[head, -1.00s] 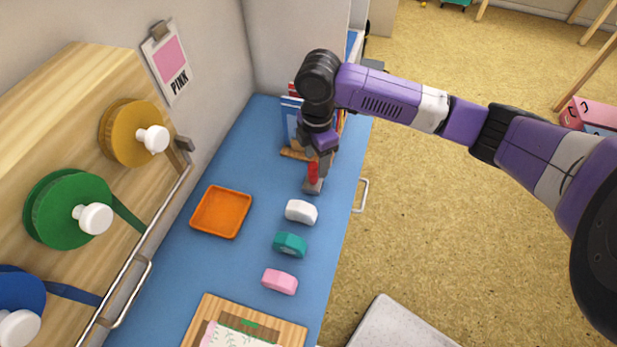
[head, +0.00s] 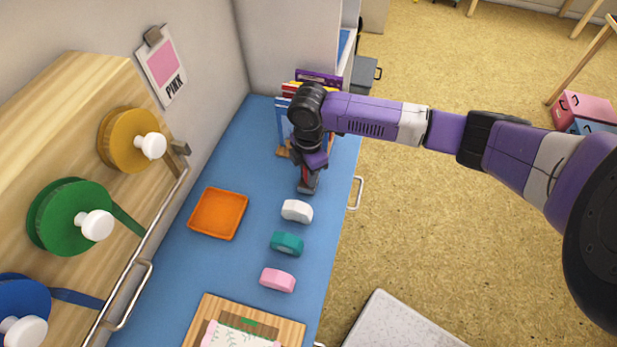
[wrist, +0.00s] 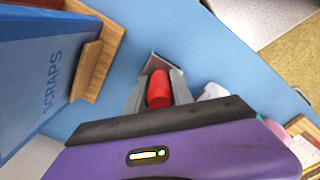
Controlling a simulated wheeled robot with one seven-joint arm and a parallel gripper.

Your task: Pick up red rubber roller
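The red rubber roller (wrist: 159,90) shows in the wrist view as a red rounded piece between the two grey fingers of my gripper (wrist: 160,82). A finger stands on each side of it, with narrow gaps visible, so the fingers look open around it. In the head view my gripper (head: 308,178) points down at the blue counter, over the roller's spot. The arm and fingers hide most of the roller there. A grey flat piece (head: 307,188) shows just below the fingers.
White (head: 297,211), teal (head: 287,244) and pink (head: 277,280) blocks line the blue counter in front of the gripper. An orange tray (head: 218,213) lies left. Books in a wooden holder, including a blue "SCRAPS" binder (wrist: 45,75), stand close behind the gripper.

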